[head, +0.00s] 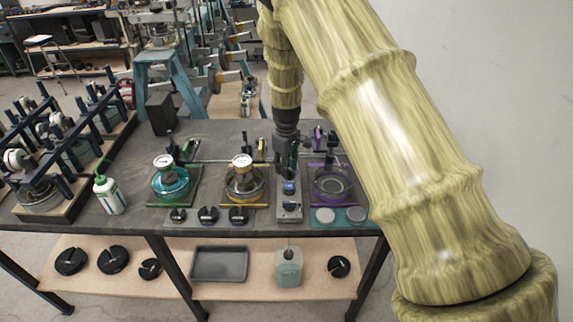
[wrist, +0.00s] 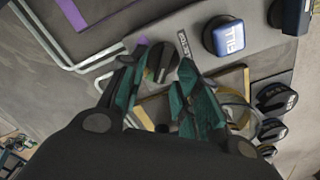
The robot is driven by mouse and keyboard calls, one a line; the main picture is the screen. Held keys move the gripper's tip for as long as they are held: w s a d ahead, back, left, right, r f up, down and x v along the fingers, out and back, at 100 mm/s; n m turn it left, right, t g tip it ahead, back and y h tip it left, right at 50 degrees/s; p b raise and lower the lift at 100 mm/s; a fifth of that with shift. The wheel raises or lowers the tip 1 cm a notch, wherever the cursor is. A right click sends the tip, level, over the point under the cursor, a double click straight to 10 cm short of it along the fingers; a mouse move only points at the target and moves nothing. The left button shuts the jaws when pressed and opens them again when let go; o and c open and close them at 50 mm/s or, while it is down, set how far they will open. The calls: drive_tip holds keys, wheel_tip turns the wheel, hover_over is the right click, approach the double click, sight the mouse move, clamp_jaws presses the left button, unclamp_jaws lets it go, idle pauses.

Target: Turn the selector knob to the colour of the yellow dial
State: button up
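The yellow dial (head: 243,182) is a round gauge pan with a yellow rim and a white-topped meter, in the middle of the bench in the head view. A grey selector panel (head: 289,212) with a blue button stands to its right. My gripper (head: 292,160) points down over the panel's far end. In the wrist view a dark round knob (wrist: 161,62) shows between the teal fingertips of my gripper (wrist: 159,62). The fingers are apart, with a small gap beside the knob. I cannot tell whether either finger touches it. The knob's pointer direction is unclear.
A teal dial (head: 170,184) stands left of the yellow one, a purple dial (head: 332,186) right of the panel. The blue button (wrist: 222,36) lies close to the knob. Black knobs (head: 208,215) line the front edge. A green-capped bottle (head: 109,194) stands at left.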

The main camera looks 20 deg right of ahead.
drive_tip(key=shift+f, duration=0.25)
clamp_jaws()
drive_tip(key=shift+m, duration=0.3)
drive_tip(key=m, duration=0.2)
drive_tip(key=m+b, duration=0.1)
drive_tip(key=m, duration=0.1)
drive_tip(key=shift+w+d, duration=0.1)
drive_tip(key=shift+d, duration=0.15)
drive_tip(key=m, duration=0.5)
drive_tip(key=shift+d+r+b, duration=0.1)
drive_tip(key=shift+d+b, duration=0.15)
drive_tip(key=shift+b, duration=0.1)
